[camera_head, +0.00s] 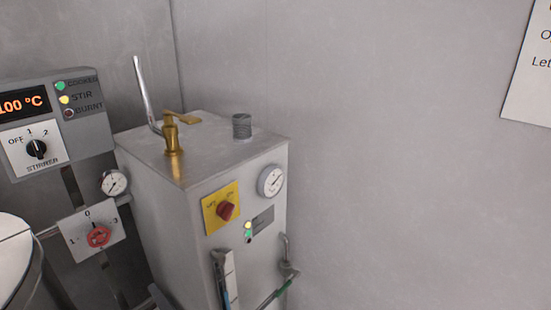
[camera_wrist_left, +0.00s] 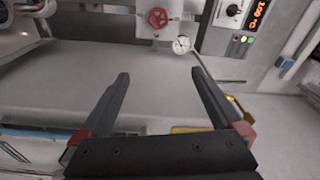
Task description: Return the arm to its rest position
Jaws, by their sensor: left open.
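My left gripper (camera_wrist_left: 160,73) shows in the left wrist view, with its two dark fingers spread wide apart. It is open, and nothing is between the fingers. Behind the fingers is a plain grey metal surface, with a red valve handwheel (camera_wrist_left: 158,17) and a round gauge (camera_wrist_left: 181,44) beyond the fingertips. I cannot make out either gripper in the head view. My right gripper is in neither view.
A steel boiler box (camera_head: 150,190) with a brass valve (camera_head: 170,135) and a yellow switch plate (camera_head: 212,214) stands in the corner. A control panel (camera_head: 88,135) reading 100 °C is at left. The wall at right is bare except for a paper sign (camera_head: 530,85).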

